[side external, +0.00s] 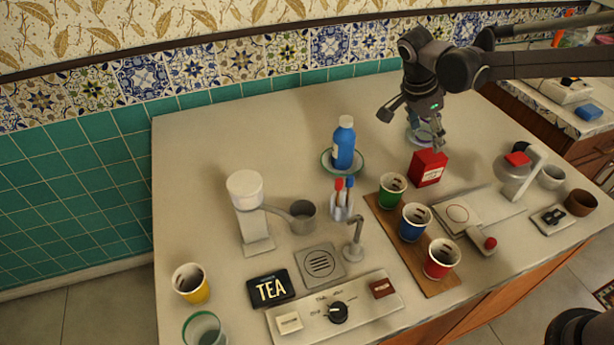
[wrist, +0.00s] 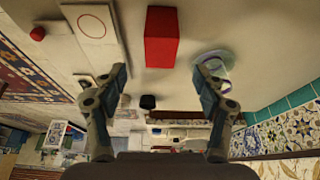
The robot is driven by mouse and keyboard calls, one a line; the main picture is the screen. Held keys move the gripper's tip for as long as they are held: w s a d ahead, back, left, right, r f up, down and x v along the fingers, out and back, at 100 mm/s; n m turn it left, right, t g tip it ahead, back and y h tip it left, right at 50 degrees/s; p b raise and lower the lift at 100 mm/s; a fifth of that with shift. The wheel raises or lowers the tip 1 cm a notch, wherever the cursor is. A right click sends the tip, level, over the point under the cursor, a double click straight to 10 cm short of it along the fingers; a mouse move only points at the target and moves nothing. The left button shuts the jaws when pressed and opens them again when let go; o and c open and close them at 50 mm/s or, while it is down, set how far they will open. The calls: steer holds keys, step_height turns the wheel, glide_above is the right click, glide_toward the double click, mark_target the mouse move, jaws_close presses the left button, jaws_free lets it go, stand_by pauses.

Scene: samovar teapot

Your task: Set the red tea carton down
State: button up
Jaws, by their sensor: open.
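The red tea carton (side external: 429,168) stands upright on the pale counter, right of the middle in the side view. In the wrist view the carton (wrist: 161,40) shows as a plain red block beyond the fingertips, centred between them. My gripper (side external: 412,126) is open, with its fingers spread wide, above and behind the carton in the side view. In the wrist view my gripper (wrist: 162,72) has nothing between its fingers, and the carton looks clear of both fingertips.
A clear glass vessel (side external: 413,135) stands close behind the carton, partly hidden by my gripper. Green (side external: 391,190), blue (side external: 414,222) and red (side external: 441,258) cups stand on a wooden board. A blue bottle (side external: 343,145) stands to the left. The counter's back left is clear.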

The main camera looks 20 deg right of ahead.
steer(key=s+d+r+n+t+y, duration=0.1)
steer(key=s+r+n+t+y, duration=0.1)
steer(key=s+n, duration=0.6)
steer(key=s+d+r+n+t+y, duration=0.1)
steer(key=s+r+n+t+y, duration=0.1)
steer(key=s+n+t, duration=0.3)
steer(key=shift+s+n, duration=2.3)
steer(key=shift+s, duration=0.9)
steer(key=shift+r, duration=0.1)
